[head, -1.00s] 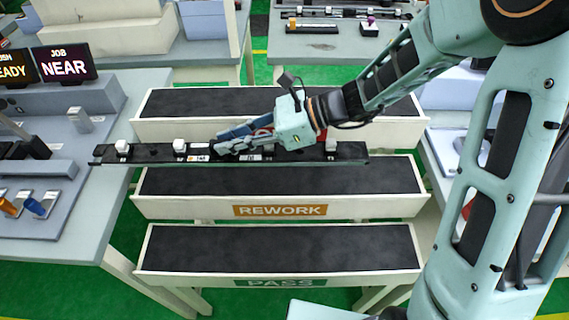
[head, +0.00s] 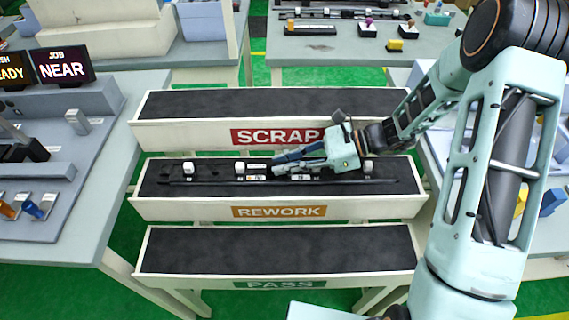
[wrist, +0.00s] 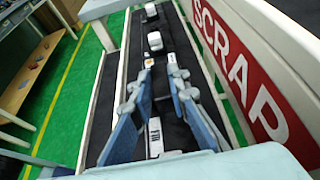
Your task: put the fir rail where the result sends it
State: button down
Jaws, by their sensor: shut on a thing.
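The fir rail (head: 215,180) is a long dark bar with white clips and small labels. It lies lengthwise over the dark floor of the REWORK trough (head: 180,208), inside its rim as seen from the head; I cannot tell whether it touches the floor. My gripper (head: 276,164) is shut on the rail near its middle. In the wrist view the rail (wrist: 154,62) runs between my blue fingers (wrist: 155,88), with white clips beyond them. The fingers and wrist hide part of the rail.
The SCRAP trough (head: 180,134) is behind and the PASS trough (head: 180,278) in front; both look empty. A screen (head: 63,64) at left reads JOB NEAR. Side tables with loose parts flank the troughs.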

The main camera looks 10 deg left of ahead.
jog(key=shift+f, duration=0.2)
jog(key=shift+f, duration=0.1)
jog(key=c, duration=1.8)
grip_release()
jog(key=shift+c, duration=0.2)
jog(key=v, duration=1.2)
